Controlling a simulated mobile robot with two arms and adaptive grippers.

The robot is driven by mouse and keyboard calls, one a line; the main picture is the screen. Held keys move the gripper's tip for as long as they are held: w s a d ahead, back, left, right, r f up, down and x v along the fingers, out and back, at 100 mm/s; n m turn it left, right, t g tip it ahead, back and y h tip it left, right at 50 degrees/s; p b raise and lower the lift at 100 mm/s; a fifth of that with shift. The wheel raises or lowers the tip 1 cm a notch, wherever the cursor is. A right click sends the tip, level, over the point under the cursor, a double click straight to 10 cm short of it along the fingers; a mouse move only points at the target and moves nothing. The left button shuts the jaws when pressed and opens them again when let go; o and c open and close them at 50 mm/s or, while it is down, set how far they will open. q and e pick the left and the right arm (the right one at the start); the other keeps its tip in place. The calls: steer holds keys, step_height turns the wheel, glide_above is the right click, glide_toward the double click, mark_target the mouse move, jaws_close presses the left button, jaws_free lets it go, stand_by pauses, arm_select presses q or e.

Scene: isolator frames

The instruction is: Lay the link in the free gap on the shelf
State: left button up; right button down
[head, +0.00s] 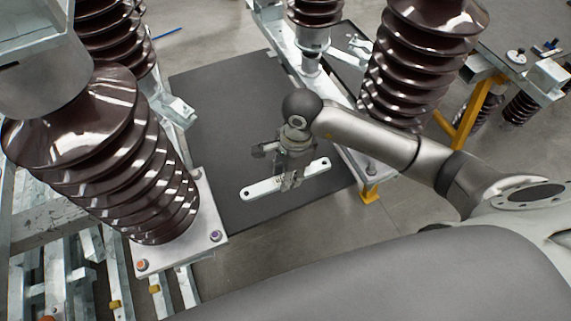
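The link (257,188) is a flat, pale metal bar with a hole near each end. It lies roughly level, its right end a little higher in the picture. My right gripper (289,182) comes down over the middle of the link, and its fingers are closed around it. The fingers hide the link's middle. The link shows against a dark grey flat panel (215,120); I cannot tell how high above it the link is. I cannot make out a shelf with a free gap for certain. My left gripper is not in view.
A large brown ribbed insulator (110,160) on a pale bolted plate (205,225) stands at the left. Another brown insulator (415,65) stands behind my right arm. A yellow bracket (478,110) is at the right. Bare grey floor (400,215) shows right of the panel.

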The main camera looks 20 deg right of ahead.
steer(key=w+f, duration=0.2)
steer(key=w+d+f+p, duration=0.1)
steer(key=w, duration=0.1)
steer(key=w+d+f, duration=0.1)
steer(key=w+f, duration=0.1)
steer(key=shift+w+d+f, duration=0.1)
steer(key=shift+w+f, duration=0.1)
steer(key=shift+f, duration=0.1)
steer(key=shift+w+d+f+p, duration=0.2)
steer(key=shift+w+f+p, duration=0.15)
steer(key=shift+w+f, duration=0.25)
steer(key=shift+f, duration=0.4)
steer(key=shift+f+p, duration=0.6)
steer(key=shift+f, duration=0.65)
steer(key=shift+f, duration=0.15)
steer(key=c, duration=1.1)
jaws_free()
steer(key=shift+s, duration=0.15)
